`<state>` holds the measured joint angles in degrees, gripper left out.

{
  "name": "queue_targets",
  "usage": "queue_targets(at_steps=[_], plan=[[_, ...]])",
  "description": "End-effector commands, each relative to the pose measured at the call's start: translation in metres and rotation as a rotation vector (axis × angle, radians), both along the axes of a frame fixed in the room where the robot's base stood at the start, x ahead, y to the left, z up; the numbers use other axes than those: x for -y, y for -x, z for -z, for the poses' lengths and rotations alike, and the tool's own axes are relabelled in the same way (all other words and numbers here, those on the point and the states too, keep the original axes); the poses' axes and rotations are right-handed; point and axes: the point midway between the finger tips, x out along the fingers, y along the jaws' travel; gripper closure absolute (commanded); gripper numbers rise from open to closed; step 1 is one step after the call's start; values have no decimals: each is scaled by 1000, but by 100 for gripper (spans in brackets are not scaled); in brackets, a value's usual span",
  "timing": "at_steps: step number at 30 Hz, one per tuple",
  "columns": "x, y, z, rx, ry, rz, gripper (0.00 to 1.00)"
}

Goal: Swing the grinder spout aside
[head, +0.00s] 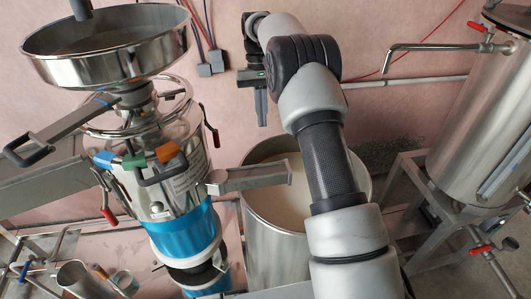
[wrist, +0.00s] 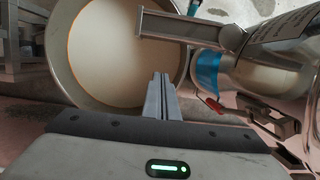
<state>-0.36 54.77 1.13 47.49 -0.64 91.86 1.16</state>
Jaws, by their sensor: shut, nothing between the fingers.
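The grinder spout (head: 250,178) is a straight metal channel. It sticks out to the right from the grinder (head: 180,165), a steel machine with a blue base, and its end lies over the pot (head: 262,235) of pale liquid. In the wrist view the spout (wrist: 190,28) crosses the upper part, from the grinder at right to over the pot (wrist: 68,55). My gripper (head: 262,121) is shut and empty, pointing down behind the pot and apart from the spout. Its closed fingers (wrist: 160,80) show below the spout in the wrist view.
A wide steel hopper (head: 105,55) tops the grinder. A second channel (head: 62,130) with a black handle sticks out left. A steel tank (head: 485,110) with a tap pipe (head: 430,47) stands at right. Grey boxes (head: 211,63) with cables hang on the pink wall.

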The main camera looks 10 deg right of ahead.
Motion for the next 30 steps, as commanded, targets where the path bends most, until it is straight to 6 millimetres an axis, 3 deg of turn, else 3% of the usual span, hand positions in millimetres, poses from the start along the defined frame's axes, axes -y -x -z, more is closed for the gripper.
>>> queue_targets(at_steps=[11,17,26,30], plan=[[0,2,6,-1,0,0,100],[0,10,37,-3,0,1,100],[0,26,99,-2,0,1,100],[0,45,95,0,0,1,100]])
